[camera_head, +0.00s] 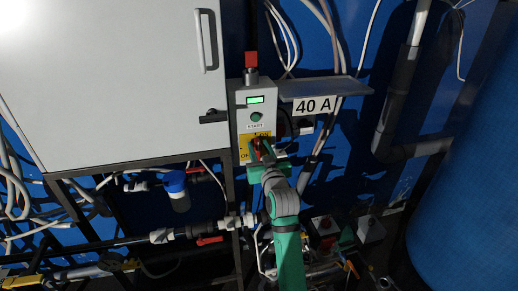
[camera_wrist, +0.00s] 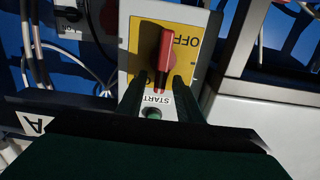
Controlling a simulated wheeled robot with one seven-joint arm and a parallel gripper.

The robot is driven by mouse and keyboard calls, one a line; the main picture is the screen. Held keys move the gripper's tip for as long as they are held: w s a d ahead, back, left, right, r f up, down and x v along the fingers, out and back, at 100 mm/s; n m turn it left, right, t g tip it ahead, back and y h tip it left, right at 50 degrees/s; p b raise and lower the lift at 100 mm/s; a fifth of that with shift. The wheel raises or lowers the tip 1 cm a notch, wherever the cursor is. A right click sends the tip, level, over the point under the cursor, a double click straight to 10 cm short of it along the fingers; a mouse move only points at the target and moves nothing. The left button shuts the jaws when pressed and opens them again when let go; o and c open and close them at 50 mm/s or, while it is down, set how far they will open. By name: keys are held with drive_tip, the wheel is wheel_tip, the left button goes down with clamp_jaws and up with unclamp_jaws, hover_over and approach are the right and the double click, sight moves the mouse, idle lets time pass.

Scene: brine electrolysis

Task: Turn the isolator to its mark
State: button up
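The isolator is a red handle (camera_wrist: 163,50) on a yellow plate (camera_wrist: 137,38) that reads OFF, shown upside down in the wrist view. The handle lies mostly along the plate's long direction, slightly tilted. Its mark cannot be made out clearly. My gripper (camera_wrist: 161,78) is open, with one dark finger on each side of the handle's near end and gaps visible beside it. In the head view, my gripper (camera_head: 264,153) is in front of the yellow plate (camera_head: 243,143) and hides much of the handle.
A green START button (camera_head: 256,116) and a lit display (camera_head: 255,100) are on the same grey box, above the isolator. A shelf labelled 40 A (camera_head: 335,87) juts out to the right. A large white cabinet (camera_head: 110,80) stands left.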

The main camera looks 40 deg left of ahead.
clamp_jaws()
idle(0.3)
drive_tip(key=n, duration=0.3)
drive_tip(key=shift+s+a+f+n, duration=0.1)
drive_tip(key=shift+s+a+n, duration=0.2)
drive_tip(key=shift+s, duration=0.05)
drive_tip(key=shift+s+a+f+n, duration=0.25)
drive_tip(key=shift+f+n, duration=0.2)
drive_tip(key=shift+n, duration=1.9)
drive_tip(key=shift+s+a+f+n, duration=0.25)
drive_tip(key=shift+f+n, duration=0.25)
drive_tip(key=shift+n, duration=1.9)
drive_tip(key=shift+s+a+f+n, duration=0.2)
drive_tip(key=shift+f+n, duration=0.25)
drive_tip(key=shift+n, duration=1.9)
